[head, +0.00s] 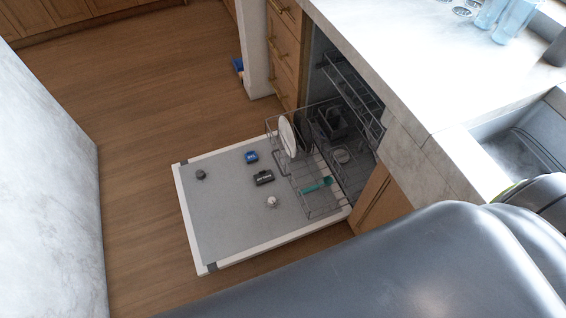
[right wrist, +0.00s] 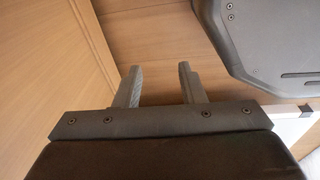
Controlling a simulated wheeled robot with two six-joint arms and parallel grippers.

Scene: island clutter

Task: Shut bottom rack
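The dishwasher's bottom rack (head: 285,178) is a wire basket, pulled partly out over the lowered door (head: 225,205) in the head view. It holds a white plate (head: 288,137), a dark plate beside it and a teal utensil (head: 318,185). An upper rack (head: 352,95) sits inside the dishwasher. My right gripper (right wrist: 160,85) shows in the right wrist view, its two fingers apart with nothing between them, in front of wooden panels. It is not seen in the head view. My left gripper is in neither view.
A marble counter (head: 400,50) with a sink (head: 520,140) runs along the right. A pale marble block (head: 45,170) stands at the left. Wood floor (head: 140,110) lies clear between it and the door. My own dark body covers the lower right. A blue item (head: 238,66) lies by the cabinets.

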